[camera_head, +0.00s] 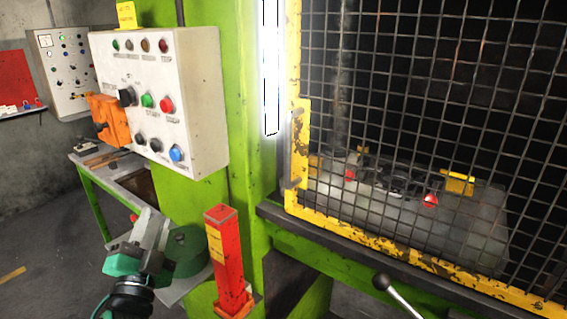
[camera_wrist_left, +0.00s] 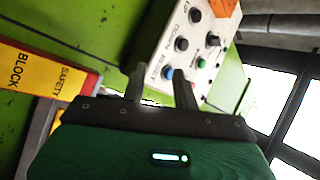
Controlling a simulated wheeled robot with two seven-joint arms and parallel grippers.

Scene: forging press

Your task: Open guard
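The guard (camera_head: 430,262) is a dark wire mesh in a worn yellow frame. It covers the press opening on the right of the head view and looks shut. An upright grey handle (camera_head: 289,150) sits on its left frame edge. My left gripper (camera_head: 150,226) is at the lower left, below the control box and left of the red safety block, well away from the handle. In the left wrist view, the left gripper's fingers (camera_wrist_left: 160,88) stand apart with nothing between them. The guard cannot be made out in that view. My right gripper is not in view.
A control box (camera_head: 195,100) with buttons and an orange switch hangs on the green press column (camera_head: 250,130). A red safety block (camera_head: 228,255) stands upright between my left gripper and the guard. A black-knobbed lever (camera_head: 383,283) sticks up below the guard. A green-legged table (camera_head: 95,205) stands behind.

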